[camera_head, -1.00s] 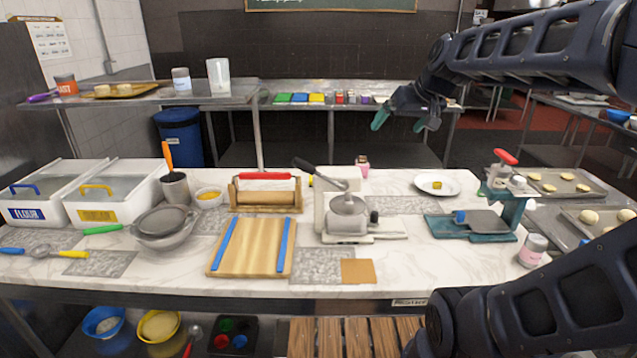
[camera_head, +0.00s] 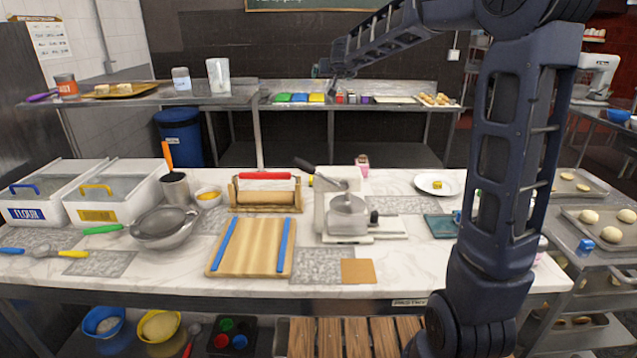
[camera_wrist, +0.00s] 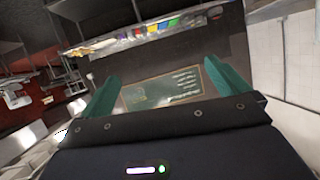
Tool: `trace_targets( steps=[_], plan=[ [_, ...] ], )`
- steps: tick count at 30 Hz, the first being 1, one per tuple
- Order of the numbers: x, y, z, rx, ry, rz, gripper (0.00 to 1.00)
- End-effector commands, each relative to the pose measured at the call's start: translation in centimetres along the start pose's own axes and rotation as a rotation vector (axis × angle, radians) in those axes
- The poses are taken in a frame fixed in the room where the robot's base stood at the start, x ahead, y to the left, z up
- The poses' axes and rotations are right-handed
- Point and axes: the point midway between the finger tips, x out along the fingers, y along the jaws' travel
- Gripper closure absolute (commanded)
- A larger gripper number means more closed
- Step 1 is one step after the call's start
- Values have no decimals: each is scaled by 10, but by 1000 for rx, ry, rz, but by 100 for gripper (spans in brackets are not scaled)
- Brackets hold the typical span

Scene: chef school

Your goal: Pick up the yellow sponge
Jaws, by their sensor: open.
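A flat yellow block (camera_head: 317,98), which may be the yellow sponge, lies on the back counter beside a blue and a green one. It also shows in the wrist view (camera_wrist: 152,28), though small. A tan square (camera_head: 358,271) lies at the front of the marble table; its material is unclear. My gripper (camera_head: 320,69) is raised in the air, appearing above the back counter, and is small and partly hidden by my arm. In the wrist view its two green fingers (camera_wrist: 160,80) are apart with nothing between them.
A plate (camera_head: 436,193) holds a small yellow item. The back counter (camera_head: 385,108) has several small coloured items.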

Motion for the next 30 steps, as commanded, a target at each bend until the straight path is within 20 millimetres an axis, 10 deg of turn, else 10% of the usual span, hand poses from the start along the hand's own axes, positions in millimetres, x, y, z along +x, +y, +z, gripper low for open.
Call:
trace_targets(
  steps=[9, 30],
  plan=[
    [55, -12, 47, 12, -196, 109, 0],
    [99, -26, 133, 1, -389, 144, 0]
  ],
)
